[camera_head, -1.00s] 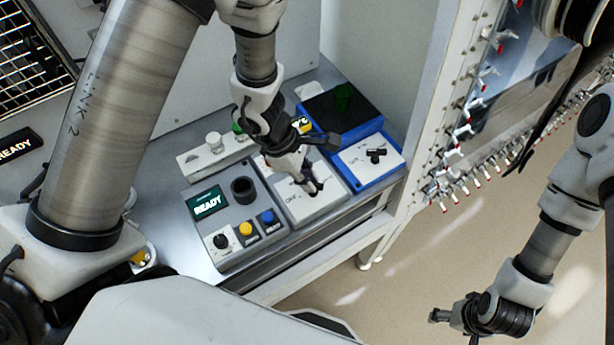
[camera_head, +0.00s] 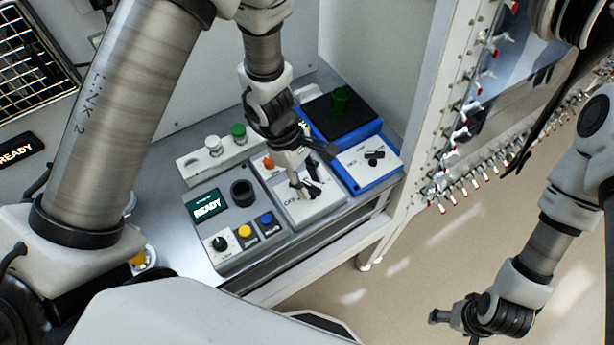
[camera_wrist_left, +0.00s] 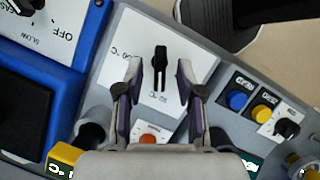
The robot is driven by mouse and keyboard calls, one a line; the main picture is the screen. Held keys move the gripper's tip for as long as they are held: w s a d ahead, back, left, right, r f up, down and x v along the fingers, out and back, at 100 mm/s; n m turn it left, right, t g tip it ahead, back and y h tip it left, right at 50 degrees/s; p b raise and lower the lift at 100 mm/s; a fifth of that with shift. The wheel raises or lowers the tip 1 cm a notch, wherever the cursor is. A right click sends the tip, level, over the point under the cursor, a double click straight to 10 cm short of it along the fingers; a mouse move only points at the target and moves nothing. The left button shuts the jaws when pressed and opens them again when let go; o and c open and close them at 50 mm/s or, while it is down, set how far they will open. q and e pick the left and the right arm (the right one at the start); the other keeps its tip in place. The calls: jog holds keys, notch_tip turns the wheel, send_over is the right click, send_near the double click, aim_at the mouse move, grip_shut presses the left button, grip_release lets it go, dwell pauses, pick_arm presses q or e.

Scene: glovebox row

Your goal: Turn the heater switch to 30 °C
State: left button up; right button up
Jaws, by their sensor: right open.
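The heater switch is a black lever-like knob (camera_wrist_left: 160,62) on a white plate of a grey panel (camera_wrist_left: 203,64). In the head view the knob (camera_head: 314,187) is partly hidden by my left gripper (camera_head: 303,187). In the left wrist view my left gripper (camera_wrist_left: 159,72) is open, with one finger on each side of the knob and a visible gap to both. The knob lies along the picture's vertical. A temperature label sits below it and another to its left; their digits are hard to read. My right gripper (camera_head: 446,317) is open, far from the panel over the floor.
An orange button (camera_wrist_left: 148,138) is on the same panel.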

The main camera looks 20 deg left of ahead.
pick_arm(q)
jog(key=v, duration=1.2)
jog(key=shift+f, duration=0.1)
